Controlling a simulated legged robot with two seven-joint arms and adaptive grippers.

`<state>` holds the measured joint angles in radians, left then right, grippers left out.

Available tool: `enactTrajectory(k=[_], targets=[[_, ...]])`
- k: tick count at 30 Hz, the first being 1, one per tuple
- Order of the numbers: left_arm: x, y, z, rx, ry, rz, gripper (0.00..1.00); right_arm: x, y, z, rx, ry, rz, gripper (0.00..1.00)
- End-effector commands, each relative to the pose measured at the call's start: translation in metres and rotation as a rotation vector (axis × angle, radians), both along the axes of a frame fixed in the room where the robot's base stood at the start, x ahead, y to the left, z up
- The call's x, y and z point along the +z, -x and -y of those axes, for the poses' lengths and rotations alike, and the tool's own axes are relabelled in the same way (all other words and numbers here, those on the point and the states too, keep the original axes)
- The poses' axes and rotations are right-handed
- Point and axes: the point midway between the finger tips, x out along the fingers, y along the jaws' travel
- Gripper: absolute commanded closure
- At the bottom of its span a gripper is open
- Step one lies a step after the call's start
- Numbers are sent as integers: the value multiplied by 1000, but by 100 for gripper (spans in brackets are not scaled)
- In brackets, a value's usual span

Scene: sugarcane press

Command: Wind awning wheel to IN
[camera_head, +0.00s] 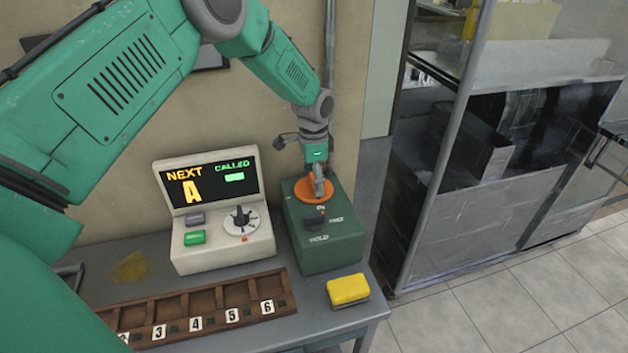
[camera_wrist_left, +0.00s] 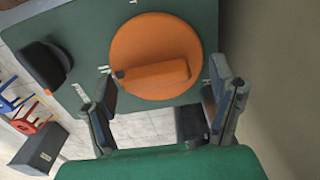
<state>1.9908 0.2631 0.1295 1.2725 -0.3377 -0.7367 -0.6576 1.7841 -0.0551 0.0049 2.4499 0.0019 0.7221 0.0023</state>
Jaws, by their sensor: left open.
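The orange round wheel (camera_head: 299,191) lies on top of a green control box (camera_head: 323,246). In the left wrist view the wheel (camera_wrist_left: 150,40) shows a raised orange bar (camera_wrist_left: 155,75) across its face, with a dark tip at the bar's left end. My left gripper (camera_head: 319,188) points down over the wheel in the head view and partly covers it. In the left wrist view my left gripper (camera_wrist_left: 163,92) is open, with one finger on each side of the bar, apart from it. Small white marks beside the wheel are too small to read surely. My right gripper is out of view.
A black knob (camera_head: 314,218) with a HOLD label stands in front of the wheel. A lit display console (camera_head: 222,252) stands left of the box. A yellow block (camera_head: 348,290) and a numbered wooden rack (camera_head: 205,300) lie on the grey table (camera_head: 340,318). A wall is behind.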

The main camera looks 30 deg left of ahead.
Motion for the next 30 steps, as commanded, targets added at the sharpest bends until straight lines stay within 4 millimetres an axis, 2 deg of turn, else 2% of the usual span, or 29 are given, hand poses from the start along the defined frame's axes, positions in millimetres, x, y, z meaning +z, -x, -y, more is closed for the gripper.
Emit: enactTrajectory(k=[9,15,21,30], targets=[[67,-1,-1,0,-1,5,22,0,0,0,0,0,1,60],[98,-2,-2,0,-1,3,22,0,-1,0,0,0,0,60],[110,-2,-2,0,-1,2,22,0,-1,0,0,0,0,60],[110,-2,-2,0,-1,1,22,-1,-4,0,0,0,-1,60]])
